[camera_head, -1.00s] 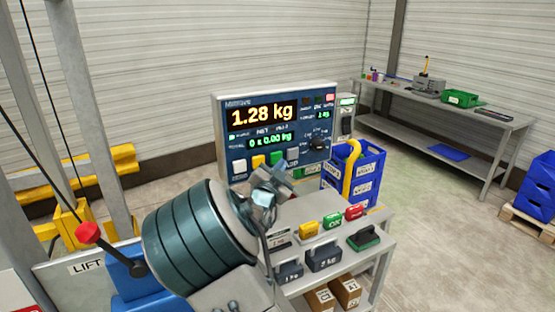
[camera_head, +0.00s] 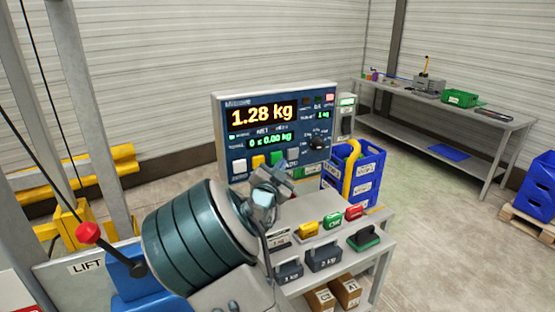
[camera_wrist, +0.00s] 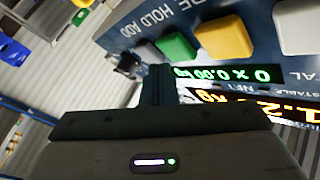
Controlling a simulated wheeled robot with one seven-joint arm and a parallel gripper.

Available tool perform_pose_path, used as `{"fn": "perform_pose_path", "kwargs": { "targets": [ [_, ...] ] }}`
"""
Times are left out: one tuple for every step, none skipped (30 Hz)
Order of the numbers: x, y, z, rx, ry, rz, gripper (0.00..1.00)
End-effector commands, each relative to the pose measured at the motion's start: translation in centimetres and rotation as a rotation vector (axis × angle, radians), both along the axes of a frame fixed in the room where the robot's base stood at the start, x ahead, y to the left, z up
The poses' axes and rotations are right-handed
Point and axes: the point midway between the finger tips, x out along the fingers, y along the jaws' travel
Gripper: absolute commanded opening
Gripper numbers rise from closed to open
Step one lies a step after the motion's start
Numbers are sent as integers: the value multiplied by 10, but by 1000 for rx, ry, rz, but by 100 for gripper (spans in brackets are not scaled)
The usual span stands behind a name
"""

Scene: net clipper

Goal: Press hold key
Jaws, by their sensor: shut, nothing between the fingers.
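The scale panel (camera_head: 317,172) stands upright at the back of the bench, its upper display (camera_head: 262,116) reading 1.28 kg. A row of keys runs along its lower edge: white (camera_head: 239,166), yellow (camera_head: 258,161), green (camera_head: 277,157) and grey. In the wrist view the green key (camera_wrist: 177,47) sits by the HOLD lettering (camera_wrist: 163,18), between the yellow key (camera_wrist: 222,38) and the grey key (camera_wrist: 147,50). My gripper (camera_wrist: 161,70) is shut and empty, its fingertips close to the green key. I cannot tell whether they touch it.
A rotary knob (camera_head: 319,141) sits at the panel's right. Blue crates (camera_head: 365,175) stand right of the panel.

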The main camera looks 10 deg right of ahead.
Motion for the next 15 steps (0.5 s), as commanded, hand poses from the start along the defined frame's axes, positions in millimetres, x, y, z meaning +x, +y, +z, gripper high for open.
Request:
{"fn": "perform_pose_path", "kwargs": {
  "targets": [
    [0, 0, 0, 0, 0, 0, 0],
    [0, 0, 0, 0, 0, 0, 0],
    [0, 0, 0, 0, 0, 0, 0],
    [1, 0, 0, 0, 0, 0, 0],
    [1, 0, 0, 0, 0, 0, 0],
    [2, 0, -1, 1, 0, 0, 0],
    [3, 1, -1, 1, 0, 0, 0],
    [4, 1, -1, 1, 0, 0, 0],
    [5, 2, -1, 1, -1, 0, 0],
    [6, 2, -1, 0, -2, 0, 0],
    [7, 2, -1, 0, -2, 0, 0],
    [8, 2, -1, 0, 0, 0, 0],
    [8, 2, 0, 0, 0, 0, 0],
    [8, 2, 0, 0, 0, 0, 0],
    [8, 2, 0, 0, 0, 0, 0]
  ]
}}
